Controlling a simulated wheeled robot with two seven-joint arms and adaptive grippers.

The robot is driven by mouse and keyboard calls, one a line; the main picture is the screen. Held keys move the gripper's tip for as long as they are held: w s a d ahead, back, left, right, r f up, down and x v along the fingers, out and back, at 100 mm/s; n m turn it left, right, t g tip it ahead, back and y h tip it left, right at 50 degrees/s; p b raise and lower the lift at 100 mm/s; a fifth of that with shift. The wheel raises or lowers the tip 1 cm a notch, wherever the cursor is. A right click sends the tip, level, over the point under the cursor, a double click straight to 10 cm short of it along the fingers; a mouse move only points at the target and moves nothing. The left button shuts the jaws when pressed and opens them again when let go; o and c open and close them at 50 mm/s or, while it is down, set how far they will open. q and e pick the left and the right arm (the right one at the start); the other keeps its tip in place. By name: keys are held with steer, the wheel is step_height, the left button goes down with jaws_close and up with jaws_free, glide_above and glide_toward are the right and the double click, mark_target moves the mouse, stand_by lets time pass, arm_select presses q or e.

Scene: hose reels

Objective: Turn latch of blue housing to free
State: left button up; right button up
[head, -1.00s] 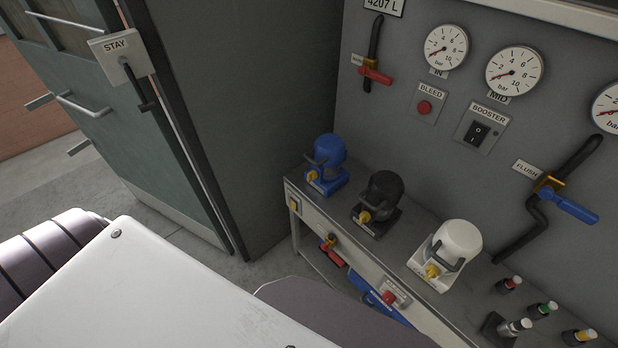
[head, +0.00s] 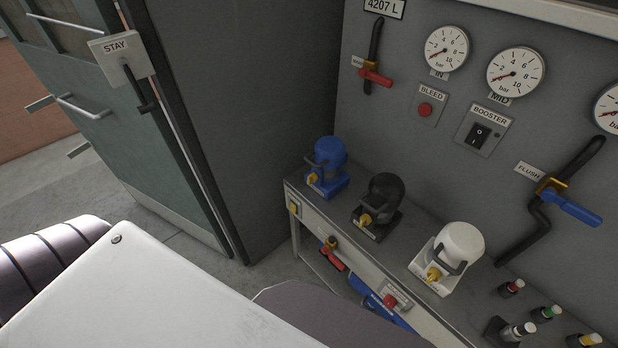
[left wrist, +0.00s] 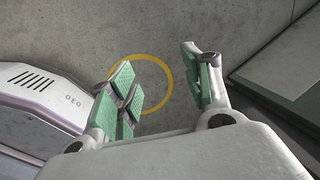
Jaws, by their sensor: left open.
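The blue housing (head: 330,155) stands at the left end of the grey bench, upright, with a dark bail handle. Its yellow latch (head: 313,180) is on the front left of its base; its exact angle is too small to tell. No gripper shows in the head view. In the left wrist view my left gripper (left wrist: 165,85) is open and empty, its green-padded fingers spread above the concrete floor. A yellow ring marking (left wrist: 160,66) on the floor shows behind the fingers. The housing is not in the wrist view, so the gripper is well apart from it.
A black housing (head: 384,198) and a white housing (head: 462,245) stand right of the blue one on the bench (head: 408,240). Several coloured-band fittings are at the lower right. A green door (head: 75,110) with a STAY plate (head: 117,56) is at left.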

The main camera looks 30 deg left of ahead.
arm_select(q)
steer(key=w+a+r+t, duration=0.1)
steer(key=w+a+r, duration=0.2)
steer(key=w, duration=0.3)
steer(key=w+a+r+m+t, duration=0.1)
steer(key=w+a+r+t, duration=0.1)
steer(key=w+r, duration=0.25)
steer(key=w+a+r+t, duration=0.1)
steer(key=w+a+r, duration=0.2)
steer(key=w, duration=0.4)
steer(key=w+d+r+t+h, duration=0.25)
steer(key=w+r, duration=0.35)
steer(key=w, duration=0.3)
steer(key=w+d+r+m+t+h, duration=0.1)
steer(key=w+d+r+t+h, duration=0.25)
steer(key=w+d+r, duration=0.85)
steer(key=w+d+r+n+t+h, duration=0.1)
steer(key=w+d+r+t, duration=0.2)
steer(key=r, duration=0.6)
steer(key=w+d+r+n+t+h, duration=0.1)
steer(key=w+d+r+t+h, duration=0.1)
steer(key=d+r, duration=0.6)
step_height(320, 180, up, 2)
steer(key=shift+w+r+t, duration=0.15)
steer(key=shift+w+t, duration=0.45)
steer(key=shift+w, duration=0.6)
steer(key=shift+w, duration=0.2)
